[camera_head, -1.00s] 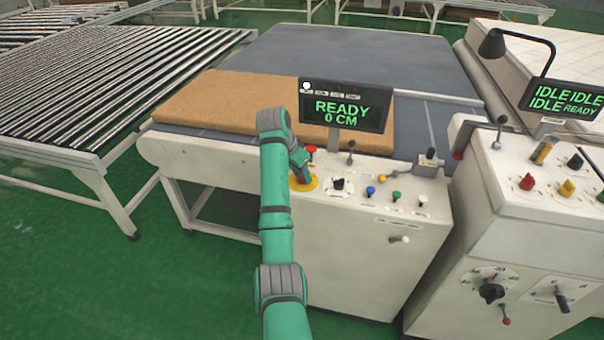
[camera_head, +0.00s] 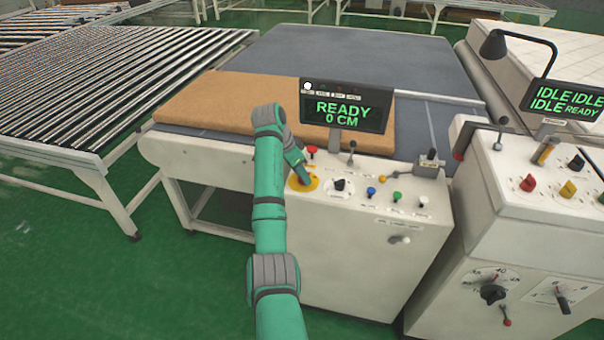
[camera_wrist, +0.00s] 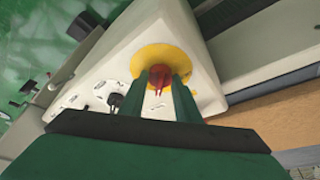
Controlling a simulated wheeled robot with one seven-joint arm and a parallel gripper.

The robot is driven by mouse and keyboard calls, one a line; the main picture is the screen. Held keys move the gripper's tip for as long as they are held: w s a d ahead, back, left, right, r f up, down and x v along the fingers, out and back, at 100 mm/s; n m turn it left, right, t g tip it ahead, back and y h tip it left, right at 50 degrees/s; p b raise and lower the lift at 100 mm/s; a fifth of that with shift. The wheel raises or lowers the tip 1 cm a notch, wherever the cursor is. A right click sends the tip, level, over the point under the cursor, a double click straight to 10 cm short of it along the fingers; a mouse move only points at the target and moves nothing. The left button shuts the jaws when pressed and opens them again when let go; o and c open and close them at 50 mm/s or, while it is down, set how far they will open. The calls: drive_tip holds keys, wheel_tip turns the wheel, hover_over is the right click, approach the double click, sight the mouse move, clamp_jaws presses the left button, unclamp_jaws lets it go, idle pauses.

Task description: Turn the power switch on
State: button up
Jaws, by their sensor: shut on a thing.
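The red switch knob (camera_wrist: 158,75) sits on a round yellow plate (camera_wrist: 138,58) on the white control panel. The yellow plate also shows in the head view (camera_head: 310,187), where my gripper (camera_head: 304,178) hides the red knob. In the wrist view the two green fingers of my gripper (camera_wrist: 168,92) are shut on the red knob, one on each side. No label naming the power switch is readable. The display (camera_head: 346,106) above the panel reads READY 0 CM.
A black knob (camera_head: 340,185), a red button (camera_head: 311,150), a lever (camera_head: 351,152) and small coloured knobs are near the plate. A brown mattress (camera_head: 215,100) lies behind. A second console (camera_head: 540,205) stands at the right. A roller conveyor (camera_head: 90,85) is at the left.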

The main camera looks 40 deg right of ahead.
drive_tip(key=o, duration=1)
drive_tip(key=v, duration=1)
drive_tip(key=shift+w+a+r, duration=0.1)
drive_tip(key=shift+a+r, duration=0.1)
drive_tip(key=shift+r, duration=0.15)
